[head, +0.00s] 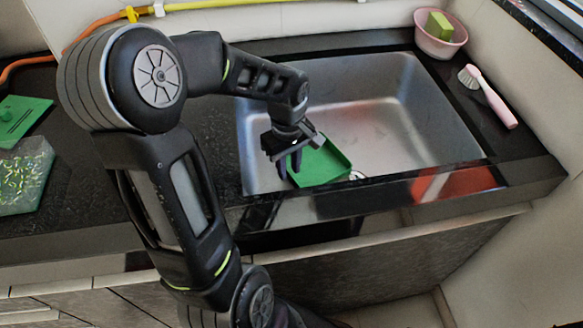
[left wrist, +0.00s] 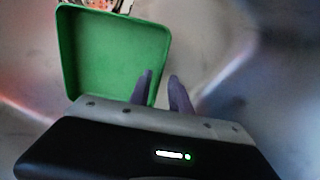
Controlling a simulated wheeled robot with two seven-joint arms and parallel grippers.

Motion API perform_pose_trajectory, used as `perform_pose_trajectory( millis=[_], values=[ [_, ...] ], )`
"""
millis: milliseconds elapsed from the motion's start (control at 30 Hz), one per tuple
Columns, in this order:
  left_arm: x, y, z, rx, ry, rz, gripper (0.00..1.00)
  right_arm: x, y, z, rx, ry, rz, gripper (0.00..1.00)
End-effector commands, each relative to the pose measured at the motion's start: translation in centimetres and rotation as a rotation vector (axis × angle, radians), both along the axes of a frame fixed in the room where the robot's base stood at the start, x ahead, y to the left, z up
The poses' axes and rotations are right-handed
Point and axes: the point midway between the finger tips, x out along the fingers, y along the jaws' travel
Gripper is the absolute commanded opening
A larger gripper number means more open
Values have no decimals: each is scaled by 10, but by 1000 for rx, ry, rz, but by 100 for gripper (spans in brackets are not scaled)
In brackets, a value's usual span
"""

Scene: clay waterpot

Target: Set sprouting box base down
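The sprouting box base is a shallow green tray (head: 322,162) with raised walls, low in the front left of the sink. It is empty in the left wrist view (left wrist: 110,55), its inside facing the camera. My left gripper (head: 289,167) points down at the tray's left edge. In the left wrist view its two dark fingers (left wrist: 160,76) stand apart, one over the tray's inside and one outside. The tray's wall runs between them, with a gap showing. Contact under the tray is hidden. My right gripper is not in view.
The metal sink (head: 400,115) has a bare floor right of the tray. A pink bowl with a green sponge (head: 440,27) and a pink brush (head: 488,97) are at the right. A green lid-like piece (head: 22,118) and a sprout-filled box (head: 27,178) lie on the left counter.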

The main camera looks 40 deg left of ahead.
Motion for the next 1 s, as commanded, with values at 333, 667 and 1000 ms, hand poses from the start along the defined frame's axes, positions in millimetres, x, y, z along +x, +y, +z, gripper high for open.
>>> perform_pose_trajectory(
  millis=[333, 667, 1000],
  values=[
    [1, 0, 74, 1, -4, 0, 24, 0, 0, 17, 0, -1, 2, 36],
    [0, 0, 103, 0, -1, -1, 24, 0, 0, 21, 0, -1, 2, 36],
    [0, 0, 103, -1, -1, -1, 24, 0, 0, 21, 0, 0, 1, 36]
  ],
)
